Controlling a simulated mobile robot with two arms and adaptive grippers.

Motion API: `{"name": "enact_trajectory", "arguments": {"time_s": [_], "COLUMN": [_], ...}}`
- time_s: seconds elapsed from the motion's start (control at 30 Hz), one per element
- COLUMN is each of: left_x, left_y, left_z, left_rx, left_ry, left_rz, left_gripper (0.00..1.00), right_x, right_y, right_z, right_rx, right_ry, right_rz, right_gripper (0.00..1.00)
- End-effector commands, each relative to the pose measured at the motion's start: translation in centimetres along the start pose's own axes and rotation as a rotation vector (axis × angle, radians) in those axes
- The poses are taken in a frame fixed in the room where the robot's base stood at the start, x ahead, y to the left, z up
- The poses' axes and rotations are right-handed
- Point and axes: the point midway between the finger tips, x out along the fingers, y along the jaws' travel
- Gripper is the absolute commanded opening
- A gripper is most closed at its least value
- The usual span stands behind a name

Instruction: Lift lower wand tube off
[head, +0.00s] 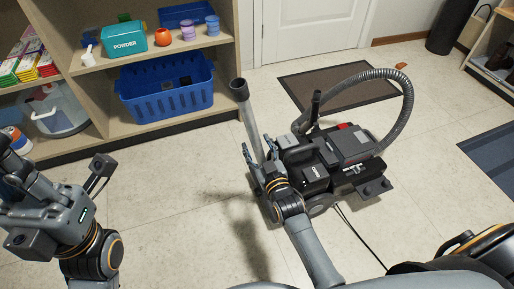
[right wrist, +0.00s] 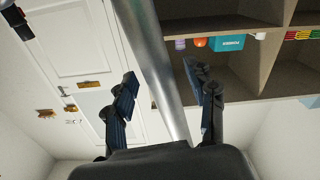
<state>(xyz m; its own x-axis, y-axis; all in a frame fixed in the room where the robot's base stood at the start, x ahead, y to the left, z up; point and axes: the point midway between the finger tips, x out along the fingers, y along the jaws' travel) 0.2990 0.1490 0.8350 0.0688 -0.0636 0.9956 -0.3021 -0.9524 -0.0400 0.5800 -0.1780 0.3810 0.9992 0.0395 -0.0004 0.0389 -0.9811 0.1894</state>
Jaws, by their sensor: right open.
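The lower wand tube (head: 250,122) is a straight grey metal tube with a dark collar at its top end. It leans slightly and rises beside the dark vacuum cleaner (head: 335,158); its lower end is hidden behind my right gripper. My right gripper (head: 259,152) is at the tube's lower part. In the right wrist view the tube (right wrist: 160,60) runs between the two spread fingers of the right gripper (right wrist: 163,85), with gaps on both sides. My left gripper (head: 12,165) is at the left edge, away from the tube, and its fingers are unclear.
A ribbed grey hose (head: 407,105) arches over the vacuum's right side. A wooden shelf (head: 100,72) with a blue basket (head: 165,100) stands at the left back. A cable (head: 357,236) trails on the floor. Tiled floor is clear between the shelf and the vacuum.

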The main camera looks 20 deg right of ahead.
Motion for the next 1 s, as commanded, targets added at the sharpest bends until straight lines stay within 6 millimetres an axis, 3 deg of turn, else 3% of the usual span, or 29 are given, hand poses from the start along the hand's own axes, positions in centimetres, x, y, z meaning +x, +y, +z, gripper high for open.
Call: {"name": "enact_trajectory", "arguments": {"time_s": [0.37, 0.67, 0.73, 0.77, 0.9, 1.0], "left_x": [0.19, 0.17, 0.17, 0.17, 0.17, 0.18], "left_y": [0.03, 0.04, 0.04, 0.04, 0.04, 0.01], "left_z": [0.03, 0.05, 0.05, 0.05, 0.05, 0.00], "left_rx": [0.001, 0.001, 0.001, 0.001, 0.000, 0.001], "left_ry": [0.007, 0.007, 0.007, 0.007, 0.007, 0.008], "left_rz": [0.004, 0.004, 0.004, 0.004, 0.003, 0.003], "left_gripper": [0.00, 0.00, 0.00, 0.00, 0.00, 0.00], "right_x": [0.68, 0.66, 0.66, 0.66, 0.66, 0.70], "right_y": [0.00, -0.01, -0.01, -0.01, -0.01, 0.03], "right_z": [-0.04, -0.04, -0.03, -0.03, -0.03, -0.21], "right_rx": [0.000, 0.000, 0.000, 0.000, 0.000, 0.000], "right_ry": [0.000, 0.000, 0.000, 0.000, 0.000, 0.004], "right_rz": [0.000, 0.000, 0.000, 0.000, 0.000, 0.001], "right_gripper": [0.56, 0.00, 0.00, 0.26, 0.00, 0.00]}}
